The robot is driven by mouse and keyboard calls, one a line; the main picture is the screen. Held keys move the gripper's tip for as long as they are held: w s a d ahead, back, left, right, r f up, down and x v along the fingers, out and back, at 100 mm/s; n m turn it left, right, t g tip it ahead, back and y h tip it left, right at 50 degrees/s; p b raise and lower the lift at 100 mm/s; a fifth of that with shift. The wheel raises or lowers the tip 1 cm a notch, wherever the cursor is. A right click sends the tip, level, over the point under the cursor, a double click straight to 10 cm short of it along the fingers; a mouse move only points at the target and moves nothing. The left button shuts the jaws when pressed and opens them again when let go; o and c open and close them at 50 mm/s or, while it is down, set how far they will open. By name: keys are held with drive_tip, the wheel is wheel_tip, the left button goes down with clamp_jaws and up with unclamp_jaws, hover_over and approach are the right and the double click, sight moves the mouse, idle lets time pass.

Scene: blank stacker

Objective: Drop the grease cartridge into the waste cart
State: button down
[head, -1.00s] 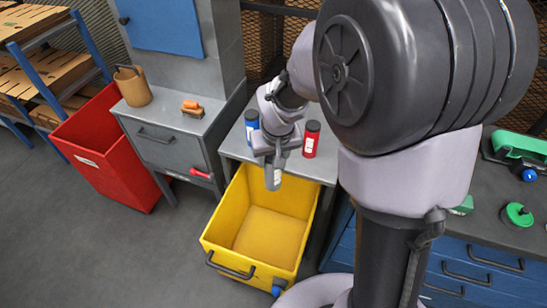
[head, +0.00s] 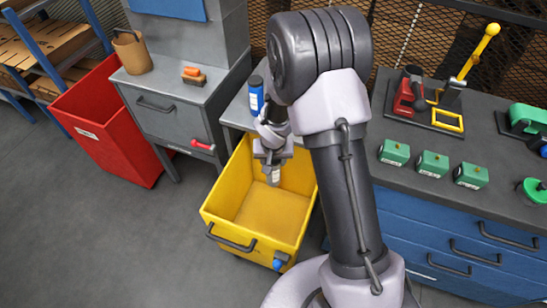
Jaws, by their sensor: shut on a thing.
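My gripper (head: 273,162) points down over the back part of the open yellow cart (head: 225,205). It is shut on a small grey cartridge with a pale label (head: 274,175), which hangs upright below the fingers; this looks like the grease cartridge. The cartridge shows against the cart's inside, and its exact height over the rim is hard to tell. The cart's visible floor is empty. A red open bin (head: 105,132) also stands on the floor at the left; no label I can read tells which one is the waste cart.
A blue cartridge with a dark cap (head: 256,95) stands on the grey bench behind the yellow cart. A grey cabinet (head: 172,120) holds a brown jug (head: 132,52). At right, a dark worktop carries green blocks (head: 432,164) and a lever press (head: 440,100). The front-left floor is clear.

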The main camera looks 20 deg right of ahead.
wheel_tip(320, 180, down, 2)
drive_tip(key=shift+b, duration=0.35)
drive_tip(key=shift+r, duration=0.1)
drive_tip(key=c, duration=0.6)
unclamp_jaws()
drive_tip(key=shift+c, duration=0.2)
drive_tip(key=shift+r, duration=0.1)
drive_tip(key=p+v, duration=0.7)
drive_tip(key=v, duration=1)
drive_tip(key=shift+r+p, duration=0.2)
drive_tip(key=shift+p, duration=0.15)
drive_tip(key=shift+w, duration=0.1)
